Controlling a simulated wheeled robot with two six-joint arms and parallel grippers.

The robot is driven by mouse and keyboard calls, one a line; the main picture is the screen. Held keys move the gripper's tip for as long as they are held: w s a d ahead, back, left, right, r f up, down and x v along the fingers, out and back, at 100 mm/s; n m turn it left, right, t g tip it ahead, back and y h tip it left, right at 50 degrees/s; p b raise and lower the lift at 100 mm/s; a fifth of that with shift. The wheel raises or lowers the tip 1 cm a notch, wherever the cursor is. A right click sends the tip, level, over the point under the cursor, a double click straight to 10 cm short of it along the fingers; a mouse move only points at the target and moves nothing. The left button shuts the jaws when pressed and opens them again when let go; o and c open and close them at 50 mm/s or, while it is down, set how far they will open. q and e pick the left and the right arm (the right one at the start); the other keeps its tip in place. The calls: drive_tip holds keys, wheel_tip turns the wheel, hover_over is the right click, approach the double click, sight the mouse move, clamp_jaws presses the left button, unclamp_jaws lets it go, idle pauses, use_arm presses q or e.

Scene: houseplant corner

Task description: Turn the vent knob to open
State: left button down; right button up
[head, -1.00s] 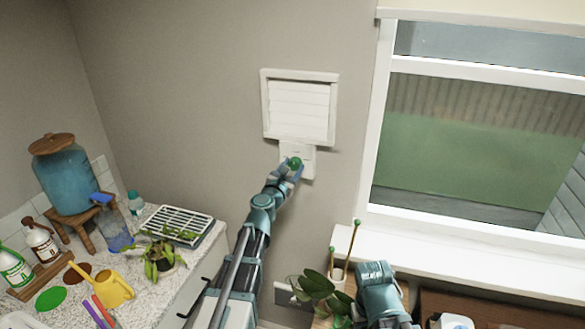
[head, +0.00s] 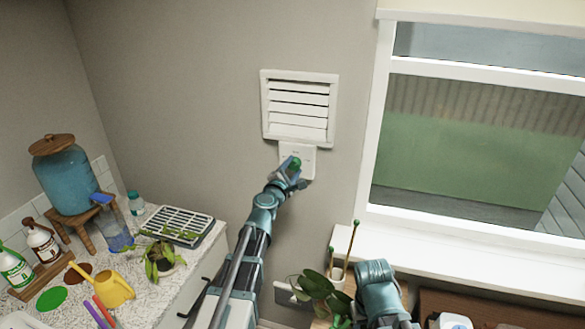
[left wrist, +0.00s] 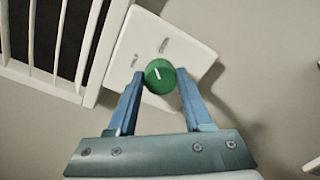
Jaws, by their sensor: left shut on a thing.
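The green vent knob (left wrist: 160,74) sits on a white control plate (left wrist: 172,35) with small printed labels. My left gripper (left wrist: 159,86) is shut on the knob, one blue finger on each side. The knob's white pointer mark leans to the upper left in the left wrist view, roughly between the two readable labels. In the head view the knob (head: 296,163) shows at my left gripper (head: 291,166), just below the white vent (head: 300,105). The vent's slats are tilted, with dark gaps between them. My right gripper does not show, only part of that arm.
A window (head: 480,130) with a white sill is to the right. A counter (head: 150,300) at the lower left holds a blue water dispenser (head: 68,178), bottles, a yellow watering can (head: 114,288) and a dish rack (head: 178,223). A potted plant (head: 315,286) stands near my right arm.

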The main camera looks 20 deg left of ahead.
use_arm(q)
drive_tip(key=m, duration=0.5)
drive_tip(key=shift+s+d+f, duration=0.1)
drive_tip(key=shift+m, duration=0.3)
idle(0.4)
drive_tip(key=shift+c, duration=1.6)
unclamp_jaws()
drive_tip(key=shift+s, duration=0.1)
